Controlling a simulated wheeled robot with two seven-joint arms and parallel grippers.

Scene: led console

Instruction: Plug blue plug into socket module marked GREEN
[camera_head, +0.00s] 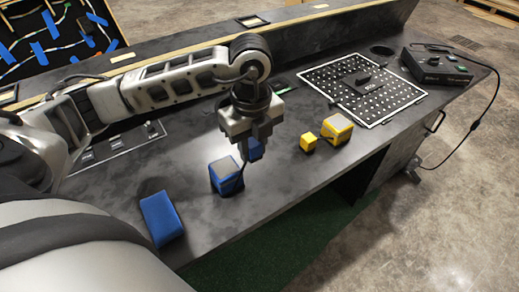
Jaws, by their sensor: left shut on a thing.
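My left gripper (249,156) hangs over the middle of the table, pointing down. It is shut on a small blue block, which I take for the blue plug (257,151), partly hidden by the fingers. Just left of and below it in the picture stands a blue box with a grey top (224,180). A yellow box with a grey top (338,130) stands to the right, with a small yellow cube (308,142) beside it. Another blue block (161,219) lies near the front left. No GREEN mark is legible on any box. My right gripper is out of view.
A black perforated board (396,101) lies at the right of the dark table. Behind it is a console box (437,66) with a cable hanging over the edge. A tray of blue-tagged items (50,30) is at the back left. The table front between the boxes and edge is clear.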

